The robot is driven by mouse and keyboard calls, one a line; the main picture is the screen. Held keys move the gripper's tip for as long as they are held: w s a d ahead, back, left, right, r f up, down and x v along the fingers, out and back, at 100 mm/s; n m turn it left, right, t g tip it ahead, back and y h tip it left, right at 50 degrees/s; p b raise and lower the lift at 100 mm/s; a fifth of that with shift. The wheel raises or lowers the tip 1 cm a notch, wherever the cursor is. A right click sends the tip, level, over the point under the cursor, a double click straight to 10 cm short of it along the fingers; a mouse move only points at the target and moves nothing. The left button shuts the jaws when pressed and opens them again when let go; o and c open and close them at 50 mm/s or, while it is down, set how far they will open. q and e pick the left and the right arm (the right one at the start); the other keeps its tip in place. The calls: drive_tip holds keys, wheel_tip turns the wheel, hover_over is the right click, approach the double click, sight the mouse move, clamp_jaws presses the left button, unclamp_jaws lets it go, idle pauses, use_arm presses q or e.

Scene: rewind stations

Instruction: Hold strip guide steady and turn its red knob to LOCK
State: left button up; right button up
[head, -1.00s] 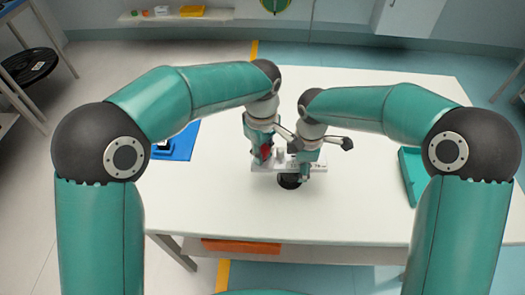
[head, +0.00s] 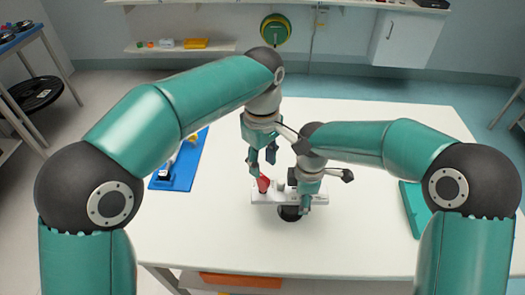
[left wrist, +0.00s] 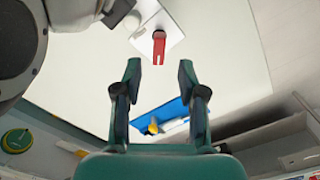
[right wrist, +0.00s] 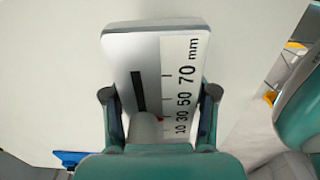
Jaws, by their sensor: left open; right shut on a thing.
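The strip guide (head: 262,197) is a pale plate near the middle of the white table. In the right wrist view its face (right wrist: 146,60) shows a slot and a mm scale. Its red knob (head: 263,184) stands at the plate's left end. In the left wrist view the knob (left wrist: 159,47) is a red lever, with its long end toward my fingers; no LOCK mark is readable. My left gripper (head: 262,160) is open just above the knob, apart from it. My right gripper (right wrist: 159,95) is shut on the guide, a finger at each side edge.
A black round part (head: 290,214) shows below the guide. A blue tray (head: 185,176) with small items lies at the left, and a teal tray (head: 412,208) at the right edge. The white table (head: 370,230) is clear in front.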

sight(262, 177)
use_arm(q)
drive_tip(key=shift+r, duration=1.55)
use_arm(e)
drive_tip(key=o, duration=1.6)
